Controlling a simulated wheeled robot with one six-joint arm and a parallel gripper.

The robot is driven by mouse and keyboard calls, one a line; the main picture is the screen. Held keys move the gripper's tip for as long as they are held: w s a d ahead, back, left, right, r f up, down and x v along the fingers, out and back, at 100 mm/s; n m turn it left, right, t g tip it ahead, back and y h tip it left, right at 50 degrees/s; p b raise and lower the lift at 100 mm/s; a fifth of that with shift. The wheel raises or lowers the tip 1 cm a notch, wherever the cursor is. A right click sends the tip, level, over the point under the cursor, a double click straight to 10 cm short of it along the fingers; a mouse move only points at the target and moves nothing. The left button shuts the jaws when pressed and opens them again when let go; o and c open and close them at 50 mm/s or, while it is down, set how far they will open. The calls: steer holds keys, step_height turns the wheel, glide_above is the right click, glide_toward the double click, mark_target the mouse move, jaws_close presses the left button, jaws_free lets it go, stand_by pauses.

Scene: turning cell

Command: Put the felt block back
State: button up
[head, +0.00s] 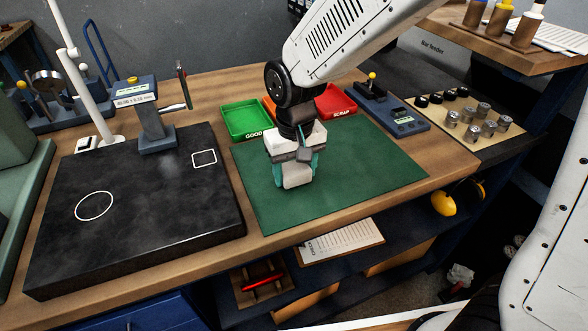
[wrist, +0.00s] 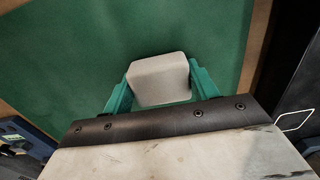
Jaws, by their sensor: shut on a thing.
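The felt block (head: 297,176) is a pale grey-white block with rounded edges. My gripper (head: 298,170) is shut on it, with teal fingers on both sides, over the green mat (head: 365,183). In the wrist view the block (wrist: 158,80) sits between the two teal fingers of my gripper (wrist: 160,90), with the green mat behind it. I cannot tell whether the block touches the mat or hangs a little above it.
A black surface plate (head: 130,240) with a gauge stand (head: 150,115) lies to the left. Behind the mat are a green tray (head: 245,121) marked GOOD and a red tray (head: 337,101) marked SCRAP. A blue fixture (head: 395,115) stands right of these. The mat's right side is clear.

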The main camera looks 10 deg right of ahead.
mark_target(295, 168)
steer(key=shift+f, duration=0.2)
steer(key=o, duration=0.9)
steer(key=shift+o, duration=0.2)
steer(key=shift+r, duration=0.1)
step_height(295, 168, up, 12)
steer(key=s+d+r+m, duration=0.1)
steer(key=s+d+r, duration=0.15)
steer(key=d, duration=0.35)
steer(key=s+d+r, duration=0.1)
steer(key=s+d, duration=0.3)
steer(key=d, duration=0.1)
steer(key=s+d+f+m+t, duration=0.1)
steer(key=s+d+m, duration=0.1)
steer(key=s+d, duration=0.7)
steer(key=shift+s+d, duration=0.3)
steer(key=shift+s, duration=1.75)
